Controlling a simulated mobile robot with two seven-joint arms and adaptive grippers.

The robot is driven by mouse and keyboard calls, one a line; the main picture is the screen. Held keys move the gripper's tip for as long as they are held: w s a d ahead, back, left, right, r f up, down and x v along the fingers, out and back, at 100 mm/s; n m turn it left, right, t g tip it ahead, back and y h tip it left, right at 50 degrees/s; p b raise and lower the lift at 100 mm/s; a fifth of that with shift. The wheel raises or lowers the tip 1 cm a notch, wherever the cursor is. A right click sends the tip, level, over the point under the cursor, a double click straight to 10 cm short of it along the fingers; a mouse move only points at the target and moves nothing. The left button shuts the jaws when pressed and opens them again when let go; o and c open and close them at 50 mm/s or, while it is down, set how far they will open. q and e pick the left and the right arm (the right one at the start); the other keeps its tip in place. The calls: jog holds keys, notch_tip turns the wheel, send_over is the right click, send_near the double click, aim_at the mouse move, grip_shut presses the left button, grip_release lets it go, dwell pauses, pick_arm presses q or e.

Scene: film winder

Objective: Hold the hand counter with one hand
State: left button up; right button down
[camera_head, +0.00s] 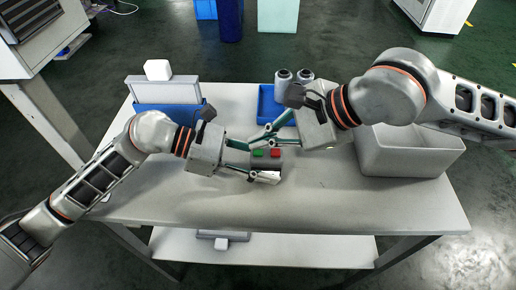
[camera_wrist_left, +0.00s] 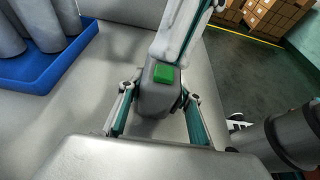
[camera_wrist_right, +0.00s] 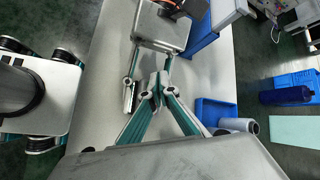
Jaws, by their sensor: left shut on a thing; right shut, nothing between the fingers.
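The hand counter (camera_head: 266,164) is a small dark grey box with a green and a red button on top, on the table near its middle. My left gripper (camera_head: 250,161) is shut around its sides. In the left wrist view the counter (camera_wrist_left: 156,98) sits between the fingers of my left gripper (camera_wrist_left: 157,112), green button up; the red button is hidden there. My right gripper (camera_head: 255,138) is shut and empty, its fingertips close to the counter's far side; contact cannot be told. In the right wrist view its fingertips (camera_wrist_right: 155,88) meet, and the counter is mostly hidden.
A blue tray (camera_head: 266,104) with grey cylinders (camera_head: 283,78) stands behind the grippers. The table's front (camera_head: 300,205) is clear.

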aim_at(261, 152)
jog(key=shift+r, duration=0.2)
jog(key=shift+r, duration=2.5)
notch_tip(261, 152, up, 4)
jog(key=shift+f, duration=0.1)
dwell(0.3)
jog(key=shift+f, duration=0.15)
jog(key=shift+f, duration=4.3)
jog(key=shift+f, duration=0.15)
jog(key=shift+f, duration=0.25)
